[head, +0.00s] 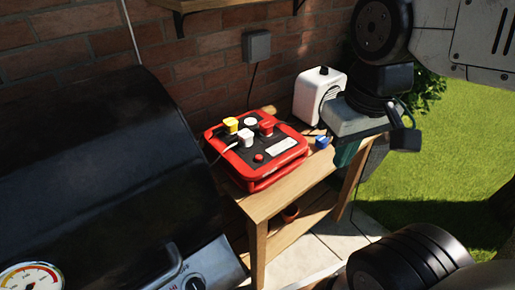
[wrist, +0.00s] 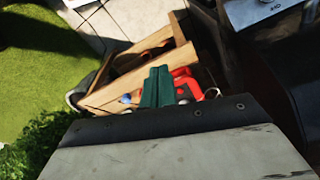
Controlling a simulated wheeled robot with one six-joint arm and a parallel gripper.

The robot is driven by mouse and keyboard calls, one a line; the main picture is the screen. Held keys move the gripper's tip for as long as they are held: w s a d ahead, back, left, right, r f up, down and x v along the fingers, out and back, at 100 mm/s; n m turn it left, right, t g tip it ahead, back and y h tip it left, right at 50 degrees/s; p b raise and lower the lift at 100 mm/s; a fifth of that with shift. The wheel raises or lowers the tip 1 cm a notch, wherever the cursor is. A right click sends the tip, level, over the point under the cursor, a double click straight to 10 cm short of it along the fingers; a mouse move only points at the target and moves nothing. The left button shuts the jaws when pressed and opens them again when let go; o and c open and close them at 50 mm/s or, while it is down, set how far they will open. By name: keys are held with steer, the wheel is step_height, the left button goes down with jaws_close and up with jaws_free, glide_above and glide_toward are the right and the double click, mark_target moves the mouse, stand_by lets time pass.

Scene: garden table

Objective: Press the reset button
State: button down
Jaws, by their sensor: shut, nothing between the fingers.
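A red and black power box (head: 294,153) lies on the wooden table (head: 258,207) in the head view. A small round red button (head: 258,157) is on its front top face, left of a white label. Yellow (head: 231,125), white (head: 245,137) and red (head: 266,127) plugs sit on the box top. My gripper (head: 345,154) is to the right of the box, near the table's right end, partly hidden by its own body. In the wrist view its green fingers (wrist: 157,86) are together and empty, with the red box (wrist: 186,77) partly hidden behind them. The button cannot be made out there.
A blue plug-like item (head: 322,142) lies right of the box. A white appliance (head: 319,95) stands at the back of the table. A black barbecue (head: 95,170) fills the left. A brick wall with a grey box (head: 257,46) is behind. A small pot (head: 291,212) stands below.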

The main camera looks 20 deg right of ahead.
steer(key=w+a+n, duration=0.1)
steer(key=w+n, duration=0.9)
steer(key=w, duration=0.4)
steer(key=n+g, duration=0.1)
steer(key=n, duration=1)
glide_above(259, 156)
step_height(259, 156, down, 9)
steer(key=shift+s+f, duration=0.1)
steer(key=shift+f, duration=0.05)
step_height(259, 156, down, 14)
steer(key=shift+r, duration=0.1)
